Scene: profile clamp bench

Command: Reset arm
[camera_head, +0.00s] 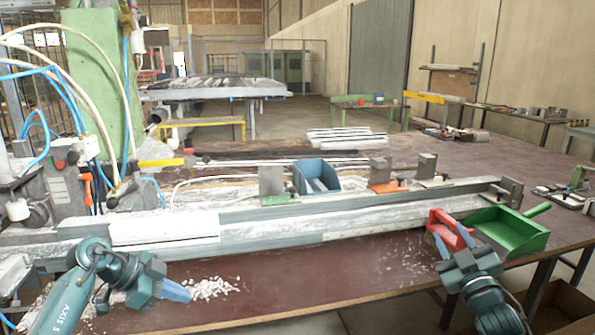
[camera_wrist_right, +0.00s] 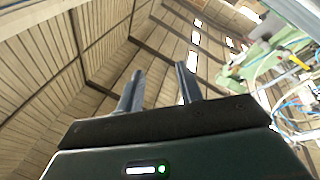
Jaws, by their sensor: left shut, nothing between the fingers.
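My left gripper (camera_head: 176,291) is low at the bench's front left, beside a patch of white chips. Its blue fingers are together with nothing between them. My right gripper (camera_head: 453,238) is at the front right, in front of a red block-like part (camera_head: 452,222) on the bench. Its fingers are apart. Whether they touch the red part cannot be told. In the right wrist view the fingers (camera_wrist_right: 159,70) stand apart with only ceiling and wall between them.
A long metal profile (camera_head: 340,220) runs across the bench. A green dustpan-like tray (camera_head: 512,232) lies right of my right gripper. A blue bin (camera_head: 316,177) stands behind the profile. Cables and hoses (camera_head: 60,75) hang at the left. The front middle is mostly clear.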

